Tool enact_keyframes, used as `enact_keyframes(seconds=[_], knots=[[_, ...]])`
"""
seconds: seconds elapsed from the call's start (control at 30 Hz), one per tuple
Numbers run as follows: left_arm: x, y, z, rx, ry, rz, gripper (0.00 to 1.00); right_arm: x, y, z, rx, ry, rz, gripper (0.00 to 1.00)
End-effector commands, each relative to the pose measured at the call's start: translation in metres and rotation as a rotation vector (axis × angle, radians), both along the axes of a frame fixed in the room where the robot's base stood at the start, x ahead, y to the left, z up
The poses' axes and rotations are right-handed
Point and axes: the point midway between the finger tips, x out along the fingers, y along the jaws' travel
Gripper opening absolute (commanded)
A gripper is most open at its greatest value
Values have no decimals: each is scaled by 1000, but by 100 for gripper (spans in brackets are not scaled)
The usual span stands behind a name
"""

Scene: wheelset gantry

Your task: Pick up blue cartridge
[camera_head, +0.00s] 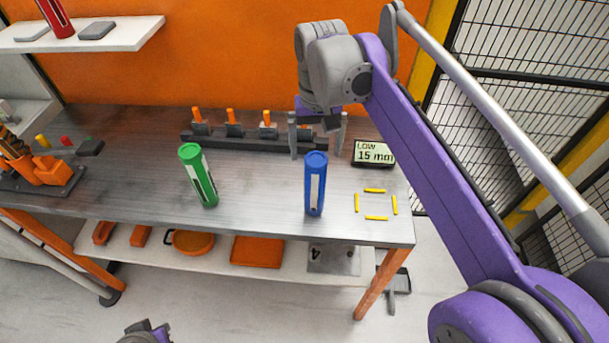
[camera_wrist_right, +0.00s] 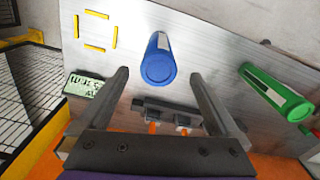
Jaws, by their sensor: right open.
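The blue cartridge (camera_head: 315,185) stands upright on the metal table, right of the green one, with a white label on its side. In the right wrist view the blue cartridge (camera_wrist_right: 161,60) shows its round blue top between and beyond the fingers. My right gripper (camera_head: 316,155) is open and empty, its fingers pointing down above and behind the cartridge in the head view. The wrist view shows the right gripper (camera_wrist_right: 158,76) with fingers wide apart. A grey and purple part at the bottom edge of the head view seems to be my left arm; its fingers do not show.
A green cartridge (camera_head: 198,175) stands to the left. A dark rack (camera_head: 255,143) with orange-topped pieces lies behind. A display (camera_head: 373,153) reading "LOW" stands right. Yellow strips (camera_head: 376,217) mark a square near the table's right end. A red cartridge (camera_head: 55,17) is on the shelf.

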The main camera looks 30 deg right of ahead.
Motion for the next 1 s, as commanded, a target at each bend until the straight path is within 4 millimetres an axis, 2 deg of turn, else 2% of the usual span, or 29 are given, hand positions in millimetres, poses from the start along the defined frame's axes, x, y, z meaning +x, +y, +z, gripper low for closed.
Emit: enact_keyframes(seconds=[0.13, 0.4, 0.57, 0.8, 1.0], knots=[[-2, 0, -5, 0, 3, 0, 0, 3, -3, -10, 3, 21, -14, 99], [-3, 0, -8, 0, 5, 0, 0, 3, -3, -48, 3, 19, -13, 99], [-3, 0, -8, 0, 5, 0, 0, 3, -3, -59, 3, 18, -13, 99], [-3, 0, -9, 0, 5, 0, 0, 1, -3, -94, 3, 18, -13, 99], [-3, 0, -9, 0, 6, 0, 0, 1, -3, -105, 3, 17, -13, 99]])
